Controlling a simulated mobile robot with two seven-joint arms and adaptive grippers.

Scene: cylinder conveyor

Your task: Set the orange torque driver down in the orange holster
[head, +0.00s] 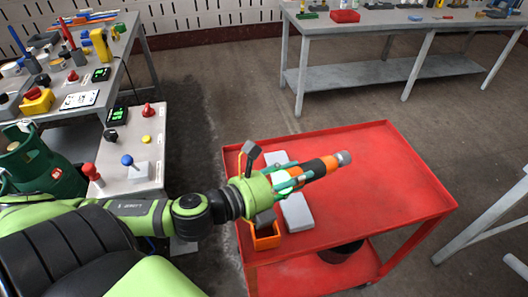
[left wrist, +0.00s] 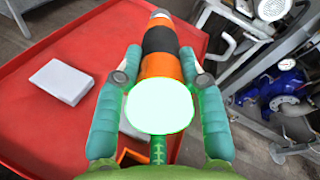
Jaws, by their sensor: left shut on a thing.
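The orange torque driver (head: 318,168) has a black band, a grey tip and a pale, glowing round end. My left gripper (head: 300,177) is shut on it and holds it roughly level above the red cart, tip pointing right and away. In the left wrist view the driver (left wrist: 158,68) lies between the two green fingers of the gripper (left wrist: 162,78). A corner of the holster (left wrist: 130,157) shows at the bottom of the wrist view. My right gripper is not in view.
The red cart (head: 405,185) has a raised rim and much free room at right. Pale grey blocks (head: 297,212) lie under and behind the gripper. A control panel (head: 145,140) with knobs stands left of the cart. A grey bench (head: 390,25) is farther back.

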